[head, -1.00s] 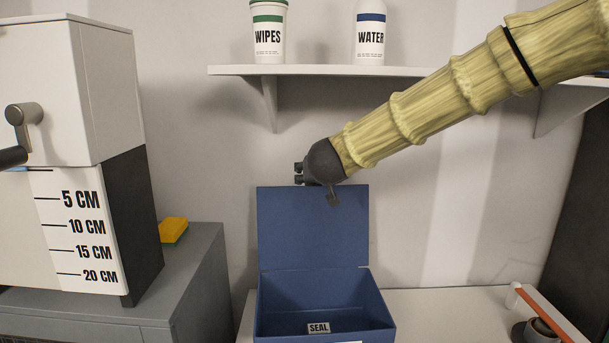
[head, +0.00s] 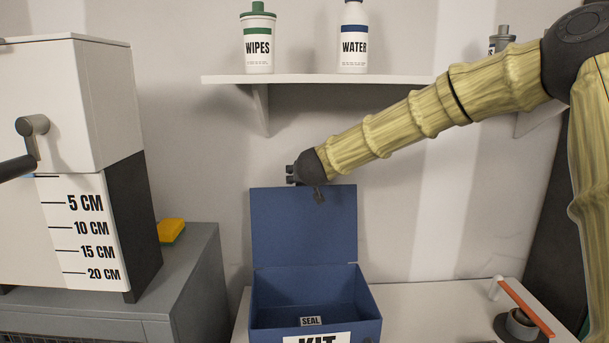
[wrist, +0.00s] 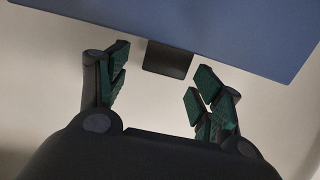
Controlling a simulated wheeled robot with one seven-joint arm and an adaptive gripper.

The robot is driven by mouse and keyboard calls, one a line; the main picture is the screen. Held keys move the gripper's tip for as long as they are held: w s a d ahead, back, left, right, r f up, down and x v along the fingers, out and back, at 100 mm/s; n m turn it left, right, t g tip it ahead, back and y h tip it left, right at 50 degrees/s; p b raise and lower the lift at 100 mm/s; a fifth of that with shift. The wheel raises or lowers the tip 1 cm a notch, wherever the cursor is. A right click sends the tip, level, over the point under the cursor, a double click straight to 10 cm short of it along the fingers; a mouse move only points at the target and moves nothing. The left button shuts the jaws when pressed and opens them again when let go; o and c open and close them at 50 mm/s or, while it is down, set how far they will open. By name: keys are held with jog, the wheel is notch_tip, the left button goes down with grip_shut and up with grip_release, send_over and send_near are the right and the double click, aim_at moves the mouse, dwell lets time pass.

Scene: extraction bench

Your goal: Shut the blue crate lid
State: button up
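The blue crate (head: 260,316) stands on the white bench with its lid (head: 304,226) raised upright at the back. The crate is open, and a small white SEAL label (head: 311,321) shows inside; a KIT label is on its front. My gripper (head: 290,175) is at the lid's top edge, near its middle, in the head view. In the wrist view the blue lid (wrist: 230,30) crosses the top, with a dark tab (wrist: 168,59) at its edge. My gripper's fingers (wrist: 155,95) are apart, with the tab just beyond them and nothing between them.
A shelf (head: 320,79) above holds a WIPES tub (head: 258,40) and a WATER bottle (head: 353,42). A white machine with a lever (head: 32,126) stands left, beside a yellow sponge (head: 171,231). An orange-handled item (head: 527,308) is at the right.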

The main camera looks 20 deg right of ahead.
jog(key=shift+x, duration=0.95)
jog(key=shift+w+a+f, duration=0.1)
jog(key=shift+w+f, duration=0.1)
jog(key=shift+f, duration=0.15)
jog(key=c, duration=1)
grip_shut()
jog(key=shift+s, duration=0.1)
